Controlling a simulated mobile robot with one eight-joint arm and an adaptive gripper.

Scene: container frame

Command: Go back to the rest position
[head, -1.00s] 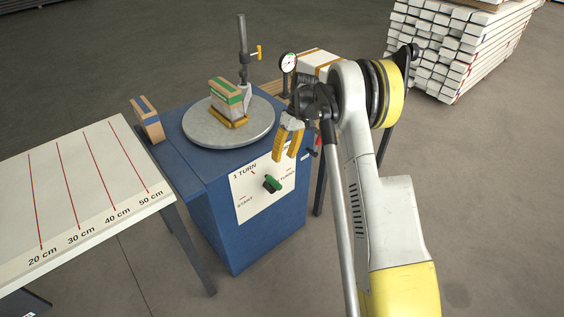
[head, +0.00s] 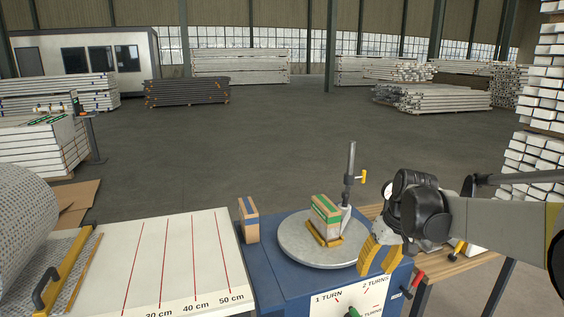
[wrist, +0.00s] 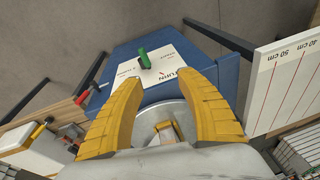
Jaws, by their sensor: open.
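My gripper (head: 368,272) has yellow fingers and hangs beside the right edge of the round grey turntable (head: 298,252), above the front right of the blue cabinet (head: 268,278). In the wrist view my gripper (wrist: 162,82) is spread open with nothing between its fingers. The green knob (wrist: 143,58) on the white dial panel (wrist: 160,72) shows beyond the fingertips, apart from them. In the head view the knob (head: 353,313) is cut off by the bottom edge. My arm reaches in from the right.
A green-taped carton (head: 325,212) sits on the turntable beside an upright post (head: 350,175). A blue-taped carton (head: 248,222) stands at the cabinet's left corner. A white marked table (head: 180,260) is at left, a wooden bench (head: 450,265) at right. Floor behind is open.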

